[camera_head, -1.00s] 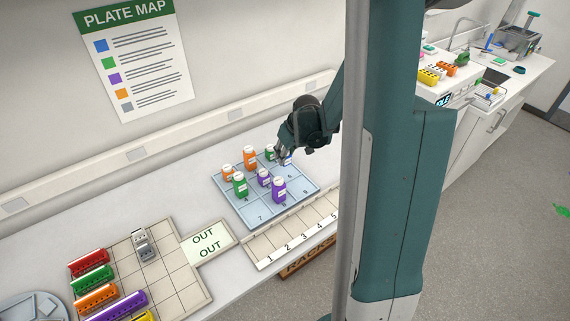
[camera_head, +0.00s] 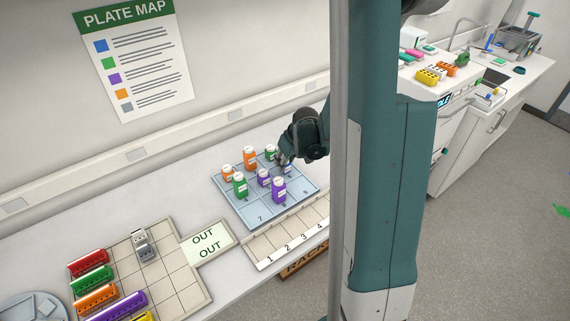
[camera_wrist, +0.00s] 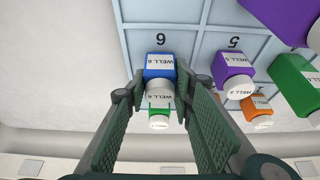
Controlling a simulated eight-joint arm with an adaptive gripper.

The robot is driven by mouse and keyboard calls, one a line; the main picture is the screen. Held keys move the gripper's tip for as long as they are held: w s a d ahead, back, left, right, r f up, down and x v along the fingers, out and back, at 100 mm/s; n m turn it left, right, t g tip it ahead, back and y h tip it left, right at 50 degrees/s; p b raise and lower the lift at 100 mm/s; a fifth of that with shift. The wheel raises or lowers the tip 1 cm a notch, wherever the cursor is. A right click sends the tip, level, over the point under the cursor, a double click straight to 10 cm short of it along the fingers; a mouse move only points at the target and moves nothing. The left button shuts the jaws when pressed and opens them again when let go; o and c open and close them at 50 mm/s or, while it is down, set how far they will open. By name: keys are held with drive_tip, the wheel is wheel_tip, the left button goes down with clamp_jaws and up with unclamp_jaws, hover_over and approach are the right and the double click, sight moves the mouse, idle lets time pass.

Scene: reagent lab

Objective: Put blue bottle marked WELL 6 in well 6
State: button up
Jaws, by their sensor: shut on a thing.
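The blue bottle marked WELL 6 (camera_wrist: 160,66) is between my fingertips in the wrist view, its label readable and its white cap toward me. My gripper (camera_wrist: 161,84) is shut on it, one finger on each side. The bottle is beside the printed 6 of the light-blue well plate (camera_wrist: 196,42), over or in that cell; whether its base touches the plate is unclear. In the head view my gripper (camera_head: 284,163) is at the right side of the plate (camera_head: 247,214) and largely hides the bottle.
Purple bottles stand in the plate's middle (camera_head: 264,177) and front (camera_head: 279,190). A green bottle (camera_head: 240,185), orange bottles (camera_head: 250,158) (camera_head: 228,173) and another green one (camera_head: 270,152) are left of my gripper. A numbered rack (camera_head: 262,246) lies in front. The plate's front-left cell is empty.

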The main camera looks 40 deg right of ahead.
drive_tip(key=shift+f, duration=0.3)
drive_tip(key=shift+f, duration=0.15)
drive_tip(key=o, duration=0.9)
drive_tip(key=shift+r, duration=0.3)
drive_tip(key=v, duration=1.1)
drive_tip(key=shift+s+r, duration=0.25)
drive_tip(key=shift+r, duration=0.05)
idle(0.5)
